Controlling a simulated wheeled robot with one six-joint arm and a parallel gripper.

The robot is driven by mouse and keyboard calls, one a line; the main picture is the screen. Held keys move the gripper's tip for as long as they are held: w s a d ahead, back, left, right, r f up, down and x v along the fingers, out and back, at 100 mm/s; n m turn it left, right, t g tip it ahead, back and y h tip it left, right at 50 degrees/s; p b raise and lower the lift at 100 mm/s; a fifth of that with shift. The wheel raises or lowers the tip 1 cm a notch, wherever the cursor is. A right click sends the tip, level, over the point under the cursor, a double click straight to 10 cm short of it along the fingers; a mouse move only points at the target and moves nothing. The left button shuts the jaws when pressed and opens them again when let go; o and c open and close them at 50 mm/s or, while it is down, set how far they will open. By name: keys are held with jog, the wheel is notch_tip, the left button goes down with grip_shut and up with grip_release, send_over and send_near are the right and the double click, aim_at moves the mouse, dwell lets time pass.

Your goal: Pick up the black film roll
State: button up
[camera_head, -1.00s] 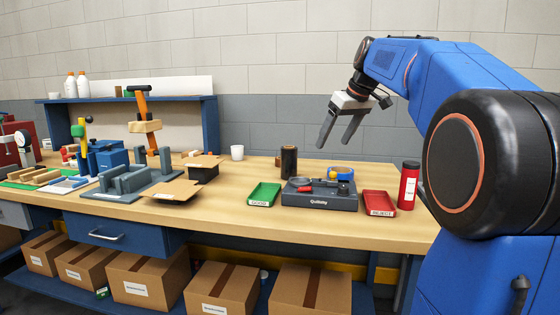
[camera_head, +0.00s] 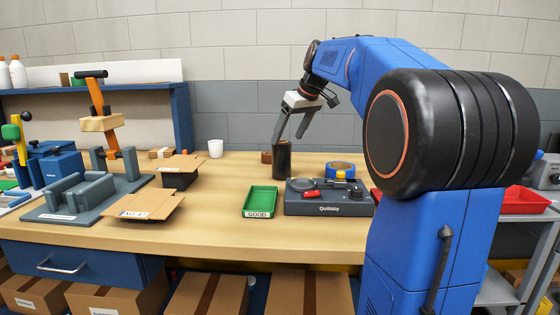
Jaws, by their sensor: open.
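The black film roll (camera_head: 282,161) stands upright on the wooden workbench, behind the green tray, near the middle of the view. My gripper (camera_head: 288,140) hangs from the blue arm with two grey fingers pointing down. The fingers are apart and nothing shows between them. The left fingertip overlaps the top of the roll in the picture, and the right fingertip is just to the right of its top. I cannot tell whether they touch it.
A green tray marked GOOD (camera_head: 261,201) lies in front of the roll. A grey Quillaby device (camera_head: 326,208) sits to the right, with a blue tape roll (camera_head: 341,168) behind it. A small brown item (camera_head: 266,157) is left of the roll. A white cup (camera_head: 215,148) stands farther left.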

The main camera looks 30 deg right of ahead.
aim_at(278, 159)
jog(key=x, duration=1.2)
jog(key=shift+d, duration=0.1)
jog(key=shift+r, duration=0.1)
jog(key=c, duration=1.4)
